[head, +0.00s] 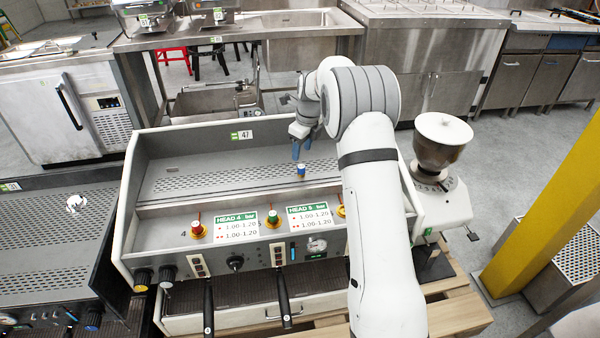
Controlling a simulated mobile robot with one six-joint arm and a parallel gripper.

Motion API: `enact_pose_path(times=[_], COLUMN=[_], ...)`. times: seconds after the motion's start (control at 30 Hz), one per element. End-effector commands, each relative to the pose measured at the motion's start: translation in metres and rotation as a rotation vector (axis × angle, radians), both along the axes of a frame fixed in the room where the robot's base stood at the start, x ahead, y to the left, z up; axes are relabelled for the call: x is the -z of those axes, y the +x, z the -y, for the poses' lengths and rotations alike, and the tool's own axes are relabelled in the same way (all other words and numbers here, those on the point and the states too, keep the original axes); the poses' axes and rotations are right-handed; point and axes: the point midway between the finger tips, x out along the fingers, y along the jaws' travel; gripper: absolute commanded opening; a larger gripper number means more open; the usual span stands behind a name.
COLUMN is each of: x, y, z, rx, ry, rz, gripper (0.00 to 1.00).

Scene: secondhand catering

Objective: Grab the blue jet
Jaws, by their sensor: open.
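The blue jet (301,170) is a small piece with a blue top and a gold-coloured lower part. It stands upright on the front edge of the coffee machine's top tray (200,178). A small gap shows between the fingertips and the jet. My arm comes in from the lower right and hides part of the machine's right side.
Red (197,228) and green (272,218) knobs stand along the machine's front ledge beside two label cards. A grinder (440,150) with a white lid stands right of my arm. A yellow post (550,215) is at the far right. The perforated tray is mostly bare.

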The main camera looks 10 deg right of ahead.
Motion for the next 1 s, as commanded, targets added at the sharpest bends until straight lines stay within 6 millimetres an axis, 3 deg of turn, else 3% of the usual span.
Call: enact_pose_path(times=[0.5, 0.8, 1.0], x=[0.066, 0.070, 0.069], y=[-0.009, -0.008, -0.008], z=[-0.004, -0.005, -0.006], rx=[-0.004, -0.005, -0.006], ry=[0.000, -0.001, -0.001], rz=[-0.001, 0.000, 0.000], gripper=[0.49, 0.48, 0.32])
